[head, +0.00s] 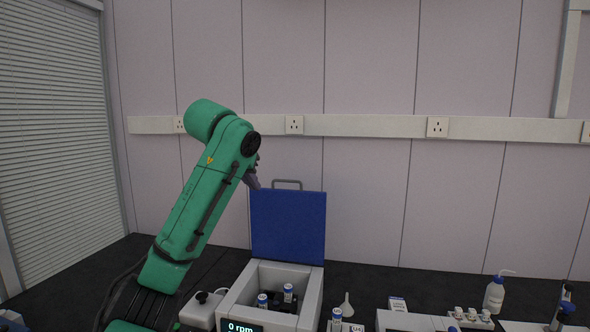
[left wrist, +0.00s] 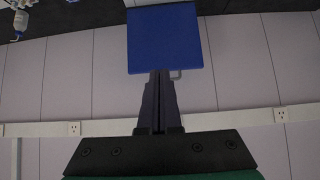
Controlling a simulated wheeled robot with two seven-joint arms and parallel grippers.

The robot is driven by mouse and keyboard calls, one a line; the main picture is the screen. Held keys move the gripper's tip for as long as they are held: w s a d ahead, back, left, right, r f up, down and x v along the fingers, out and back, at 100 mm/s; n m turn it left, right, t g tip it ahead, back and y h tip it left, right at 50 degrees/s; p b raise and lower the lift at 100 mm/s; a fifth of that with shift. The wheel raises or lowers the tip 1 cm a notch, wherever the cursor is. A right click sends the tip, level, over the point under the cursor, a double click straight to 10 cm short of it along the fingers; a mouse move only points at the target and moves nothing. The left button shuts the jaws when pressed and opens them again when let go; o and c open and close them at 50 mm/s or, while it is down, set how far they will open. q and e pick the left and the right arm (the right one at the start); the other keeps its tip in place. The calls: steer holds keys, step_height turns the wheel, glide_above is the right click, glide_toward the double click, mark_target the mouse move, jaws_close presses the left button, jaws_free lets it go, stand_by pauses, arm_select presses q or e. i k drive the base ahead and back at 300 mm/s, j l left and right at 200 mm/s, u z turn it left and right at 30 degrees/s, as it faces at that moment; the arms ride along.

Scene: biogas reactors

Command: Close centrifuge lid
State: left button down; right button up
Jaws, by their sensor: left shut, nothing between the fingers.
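The centrifuge (head: 310,302) stands on the dark bench with its blue lid (head: 288,228) raised upright at the back. Vials with blue caps show in its open chamber, and its display reads 0 rpm. A grey handle (head: 287,183) sticks up from the lid's top edge. My left gripper (head: 254,184) is shut and empty, close to the lid's upper left corner. In the left wrist view the shut fingers (left wrist: 158,75) reach to the edge of the blue lid (left wrist: 164,38), beside the handle (left wrist: 177,75). I cannot tell whether they touch it. My right gripper is not in view.
Right of the centrifuge are a small funnel (head: 346,304), a capped vial (head: 336,318), a white box (head: 415,321) and a wash bottle (head: 494,294). A white device (head: 201,309) sits to its left. The wall with sockets is behind the lid.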

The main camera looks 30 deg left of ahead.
mark_target(289, 225)
steer(key=i+j, duration=0.25)
steer(key=i, duration=0.25)
steer(key=i+j, duration=0.25)
steer(key=i, duration=0.25)
